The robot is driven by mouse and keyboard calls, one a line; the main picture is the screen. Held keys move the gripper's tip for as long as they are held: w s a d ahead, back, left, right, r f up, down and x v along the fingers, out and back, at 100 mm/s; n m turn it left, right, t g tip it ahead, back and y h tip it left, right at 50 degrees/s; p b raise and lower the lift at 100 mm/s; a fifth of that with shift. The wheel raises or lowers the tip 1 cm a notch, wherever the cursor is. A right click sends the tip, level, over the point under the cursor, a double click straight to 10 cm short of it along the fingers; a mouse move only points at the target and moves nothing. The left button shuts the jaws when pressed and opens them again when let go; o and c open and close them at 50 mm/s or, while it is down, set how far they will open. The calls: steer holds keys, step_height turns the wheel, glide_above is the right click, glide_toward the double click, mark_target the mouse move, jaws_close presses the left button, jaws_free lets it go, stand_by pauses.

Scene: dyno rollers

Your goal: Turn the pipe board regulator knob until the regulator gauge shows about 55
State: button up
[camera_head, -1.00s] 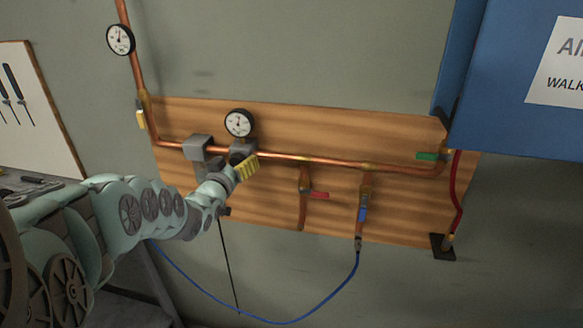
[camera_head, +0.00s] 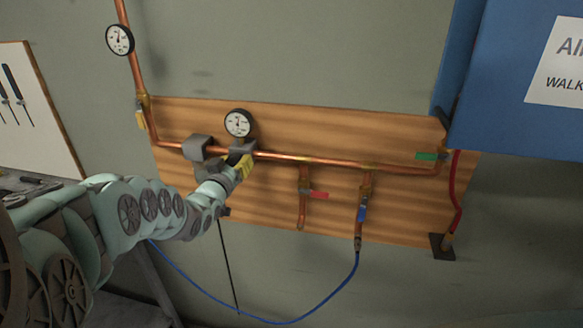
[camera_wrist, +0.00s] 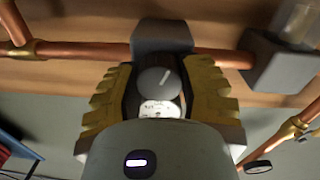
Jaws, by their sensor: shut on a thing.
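The regulator gauge (camera_head: 238,123) is a round white dial with a black rim above the pipe in the head view. Its numbers are too small to read. The regulator body (camera_head: 243,147) sits on the copper pipe below it, partly hidden by my gripper (camera_head: 240,165). In the wrist view the regulator knob (camera_wrist: 156,80) is dark and round with a pale tilted line. My gripper's yellow, ridged fingers (camera_wrist: 160,88) lie on both sides of it and are shut on it. A small white marked disc shows just below the knob.
The wooden pipe board (camera_head: 400,135) carries a grey block (camera_head: 197,147) left of the regulator. A red-handled valve (camera_head: 319,195) and a blue-handled valve (camera_head: 362,213) hang to the right. A blue hose (camera_head: 300,317) loops below. A blue cabinet (camera_head: 500,110) stands at upper right.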

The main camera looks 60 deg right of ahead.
steer(key=shift+w+n+b, duration=0.1)
steer(key=shift+n+b, duration=0.2)
steer(key=shift+f+n+b, duration=0.15)
steer(key=shift+n+b, duration=0.65)
steer(key=shift+b, duration=0.05)
steer(key=shift+n+b, duration=0.65)
steer(key=shift+n, duration=0.25)
steer(key=n+b, duration=0.2)
steer(key=n, duration=0.2)
steer(key=shift+n, duration=0.4)
steer(key=o, duration=1.2)
steer(key=shift+r, duration=0.2)
